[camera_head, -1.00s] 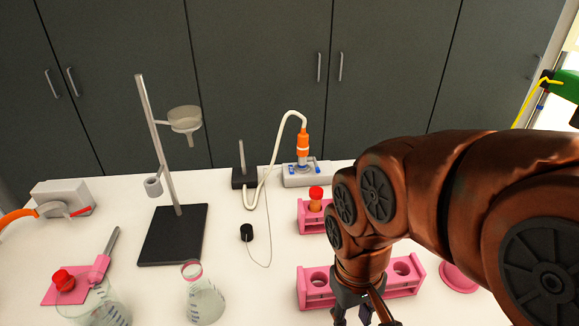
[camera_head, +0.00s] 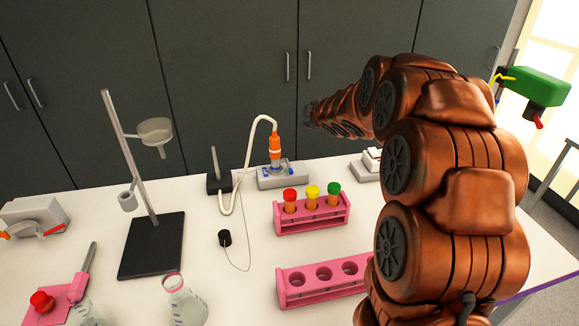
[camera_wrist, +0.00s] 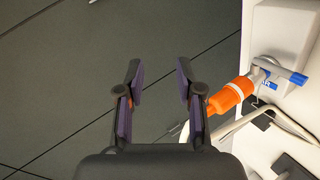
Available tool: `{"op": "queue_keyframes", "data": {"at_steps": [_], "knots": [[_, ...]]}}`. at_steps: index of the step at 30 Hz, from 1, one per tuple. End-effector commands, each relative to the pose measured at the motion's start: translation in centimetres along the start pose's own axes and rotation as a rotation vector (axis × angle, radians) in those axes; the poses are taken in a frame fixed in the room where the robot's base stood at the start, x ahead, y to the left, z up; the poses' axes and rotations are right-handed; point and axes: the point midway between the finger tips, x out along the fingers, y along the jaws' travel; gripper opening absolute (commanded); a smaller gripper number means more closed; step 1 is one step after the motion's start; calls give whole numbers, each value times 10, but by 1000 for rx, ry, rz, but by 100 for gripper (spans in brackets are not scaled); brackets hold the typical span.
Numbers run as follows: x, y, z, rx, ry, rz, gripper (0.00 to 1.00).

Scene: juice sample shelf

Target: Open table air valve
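The air valve is a grey base (camera_head: 270,181) with blue handles at the back of the table in the head view. An orange hose connector (camera_head: 275,148) stands on it, with a pale hose looping left. In the wrist view the blue handle (camera_wrist: 286,72) and orange connector (camera_wrist: 230,96) lie to the right of my gripper (camera_wrist: 160,85). My gripper's two fingers are apart with nothing between them, and they do not touch the valve. In the head view my arm reaches past the valve's upper right, and the fingers cannot be made out there.
A pink rack (camera_head: 312,216) holds red, yellow and green capped tubes in front of the valve. An empty-looking pink rack (camera_head: 322,282) is nearer. A metal stand (camera_head: 150,248) and a flask (camera_head: 184,303) are left. Grey cabinets (camera_head: 225,70) rise behind the table.

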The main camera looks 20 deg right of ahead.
Motion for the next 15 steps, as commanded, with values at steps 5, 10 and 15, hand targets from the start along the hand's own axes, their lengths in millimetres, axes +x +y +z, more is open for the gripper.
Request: {"op": "queue_keyframes", "data": {"at_steps": [5, 10, 15], "knots": [[36, 13, -4, -192, 182, 58, 36], [55, 6, -8, -364, 375, 101, 36], [60, -20, -3, -513, 575, 125, 36]]}}
